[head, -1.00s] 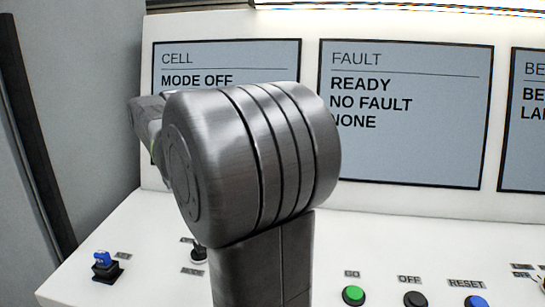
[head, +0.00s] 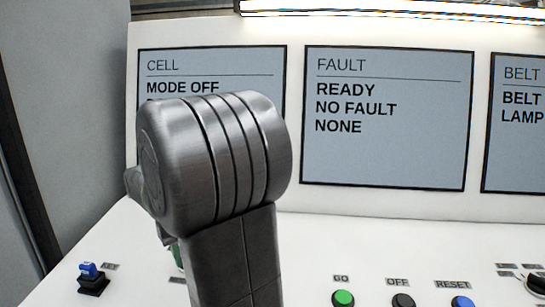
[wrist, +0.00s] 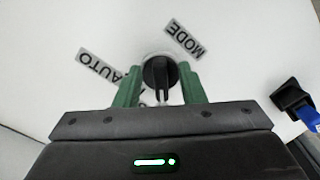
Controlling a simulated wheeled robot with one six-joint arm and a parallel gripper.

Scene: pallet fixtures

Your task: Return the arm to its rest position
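My gripper (wrist: 160,74) shows in the wrist view with its two green fingers spread apart. A black selector knob (wrist: 160,72) appears between the fingers, with narrow gaps at its sides; I cannot tell how far the fingertips are above the panel. Labels reading MODE (wrist: 185,39) and AUTO (wrist: 95,63) lie around the knob, and another label is partly hidden by the left finger. In the head view my grey arm stands in front of the console and hides the knob and most of my gripper. Only a sliver of green (head: 178,257) shows beside the arm.
A blue key switch (head: 92,279) stands left of my arm, also in the wrist view (wrist: 296,101). Green GO (head: 343,299), black OFF (head: 403,301) and blue RESET (head: 463,302) buttons are to the right. Screens, including the FAULT screen (head: 388,155), rise behind. They read MODE OFF and NO FAULT.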

